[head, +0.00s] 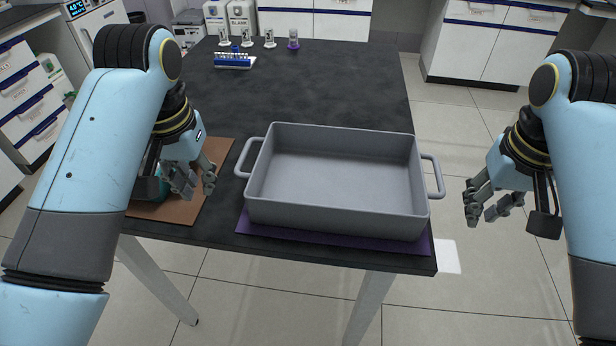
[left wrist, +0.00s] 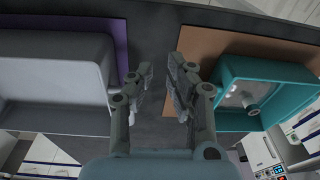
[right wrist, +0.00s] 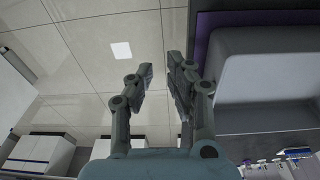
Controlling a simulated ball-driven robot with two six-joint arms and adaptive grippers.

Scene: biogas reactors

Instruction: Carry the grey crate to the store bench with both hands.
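The grey crate (head: 335,180) stands upright and empty on a purple mat (head: 300,235) at the near edge of a dark table. It has a loop handle on its left end (head: 245,158) and another on its right end (head: 436,178). My left gripper (head: 194,187) is open and empty, left of the crate and apart from its handle; its fingers (left wrist: 160,88) show a gap in the left wrist view. My right gripper (head: 481,213) is open and empty, right of the crate beyond the table's edge. The crate's wall also shows in the right wrist view (right wrist: 265,65).
A teal tray (left wrist: 235,95) sits on a brown mat (head: 212,160), mostly behind my left arm in the head view. A blue rack (head: 232,62) and several small vessels stand at the table's far end. White cabinets (head: 490,40) line the back. Floor is clear at right.

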